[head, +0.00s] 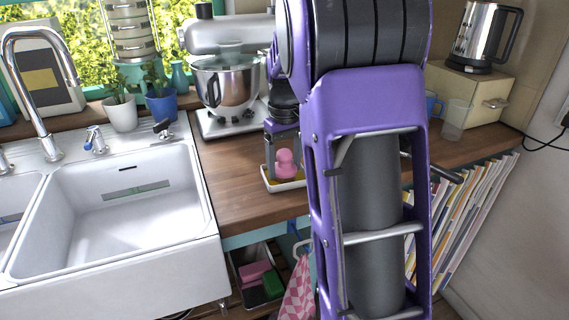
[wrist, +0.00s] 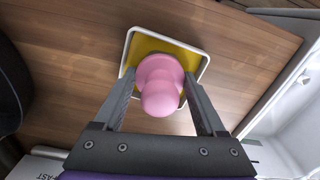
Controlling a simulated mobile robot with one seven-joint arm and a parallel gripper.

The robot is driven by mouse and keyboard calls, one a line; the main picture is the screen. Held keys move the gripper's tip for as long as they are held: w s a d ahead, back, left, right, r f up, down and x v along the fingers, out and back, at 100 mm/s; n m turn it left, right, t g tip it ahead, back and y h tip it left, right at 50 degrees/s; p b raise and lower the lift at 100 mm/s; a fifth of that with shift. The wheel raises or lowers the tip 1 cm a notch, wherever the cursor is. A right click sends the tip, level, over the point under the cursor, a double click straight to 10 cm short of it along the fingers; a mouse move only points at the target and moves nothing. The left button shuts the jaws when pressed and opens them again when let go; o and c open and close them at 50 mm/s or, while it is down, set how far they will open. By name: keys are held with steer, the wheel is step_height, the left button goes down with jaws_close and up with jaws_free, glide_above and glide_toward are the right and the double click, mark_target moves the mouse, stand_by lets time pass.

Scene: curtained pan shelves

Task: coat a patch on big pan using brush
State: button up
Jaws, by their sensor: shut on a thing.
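A pink, rounded brush (head: 287,164) stands in a small white tray (head: 292,186) with a yellow inside on the wooden counter. In the wrist view the brush (wrist: 161,88) shows its knobbed pink handle from above, and the tray rim (wrist: 170,36) shows around it. My gripper (head: 284,143) points down over the tray. Its fingers (wrist: 160,84) are on either side of the pink brush, shut on it. The brush's lower end is hidden. I cannot make out the big pan in either view.
A stand mixer (head: 222,85) with a steel bowl stands behind the tray. A white sink (head: 120,215) is at left. A kettle (head: 485,38) on a cream box (head: 462,92), a glass (head: 454,120) and magazines (head: 465,215) are at right. The wooden counter (head: 235,180) left of the tray is clear.

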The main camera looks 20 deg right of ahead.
mark_target(285, 152)
stand_by(0.4)
step_height(285, 152, up, 7)
steer(key=p, duration=0.6)
steer(key=shift+s+f, duration=0.1)
stand_by(0.7)
